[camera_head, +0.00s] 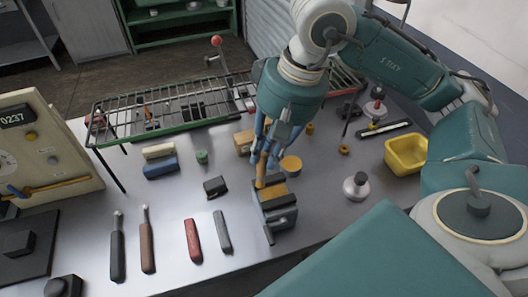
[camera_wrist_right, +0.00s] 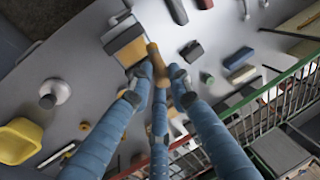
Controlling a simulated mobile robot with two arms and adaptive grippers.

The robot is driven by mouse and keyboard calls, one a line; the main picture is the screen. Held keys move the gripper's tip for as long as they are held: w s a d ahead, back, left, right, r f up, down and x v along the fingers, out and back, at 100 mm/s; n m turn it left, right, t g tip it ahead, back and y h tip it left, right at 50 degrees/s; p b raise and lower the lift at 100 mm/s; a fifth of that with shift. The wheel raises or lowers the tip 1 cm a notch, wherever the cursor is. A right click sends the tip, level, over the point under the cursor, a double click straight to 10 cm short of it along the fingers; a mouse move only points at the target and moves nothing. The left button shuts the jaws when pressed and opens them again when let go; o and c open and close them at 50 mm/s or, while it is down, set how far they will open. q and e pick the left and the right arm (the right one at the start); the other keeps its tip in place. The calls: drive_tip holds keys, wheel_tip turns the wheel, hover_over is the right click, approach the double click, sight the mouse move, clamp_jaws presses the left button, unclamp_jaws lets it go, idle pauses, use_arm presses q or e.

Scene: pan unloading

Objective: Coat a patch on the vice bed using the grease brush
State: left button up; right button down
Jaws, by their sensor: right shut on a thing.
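The vice (camera_head: 282,216) stands on the grey workbench, with a dark grey body and a yellow-tan patch (camera_head: 271,192) on its top. My right gripper (camera_head: 266,150) comes down from above, just behind the vice. Its blue fingers are shut on the grease brush (camera_head: 261,172), which has a tan wooden handle and points down toward the patch. In the right wrist view the brush (camera_wrist_right: 155,58) lies between the fingers (camera_wrist_right: 160,85), beside the vice (camera_wrist_right: 127,45). I cannot tell whether its tip touches the patch. My left gripper is not in view.
A wire rack (camera_head: 180,100) runs along the back. A yellow bin (camera_head: 406,154) and a round-based grey item (camera_head: 356,186) stand right. Blue (camera_head: 160,168) and black (camera_head: 215,187) blocks lie left of the vice. Several handled tools, including a red one (camera_head: 193,240), lie in front.

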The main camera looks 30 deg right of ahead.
drive_tip(key=r, duration=0.1)
drive_tip(key=r+p, duration=0.1)
drive_tip(key=shift+w+a+r, duration=0.1)
drive_tip(key=shift+a+r, duration=0.2)
drive_tip(key=shift+r, duration=0.1)
drive_tip(key=shift+d+r+p, duration=0.15)
drive_tip(key=shift+r+p, duration=0.3)
